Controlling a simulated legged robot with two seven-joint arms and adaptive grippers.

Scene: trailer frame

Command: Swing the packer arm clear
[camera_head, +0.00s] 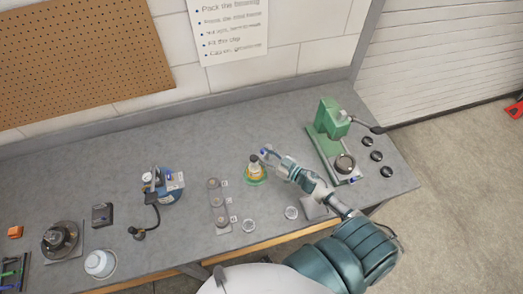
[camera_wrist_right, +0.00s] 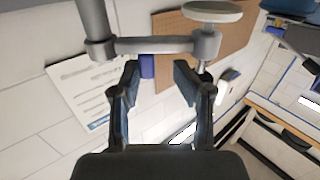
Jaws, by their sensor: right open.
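The bearing packer (camera_head: 256,178) stands on the bench, with a yellow-green round base and a pale upright top. In the right wrist view, a grey metal arm (camera_wrist_right: 155,46) runs from a thick post on the left to a stem with a pale disc (camera_wrist_right: 212,11) on the right. A small blue cylinder (camera_wrist_right: 147,67) shows below this arm, between my fingers as seen there. My right gripper (camera_head: 268,155) is open beside the packer's top; its fingers (camera_wrist_right: 158,76) also show in the wrist view. Contact cannot be told. My left gripper is out of view.
A green press (camera_head: 329,118) with a lever stands to the right, near several black discs (camera_head: 375,156). Bare bench (camera_head: 200,120) runs behind, up to the wall.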

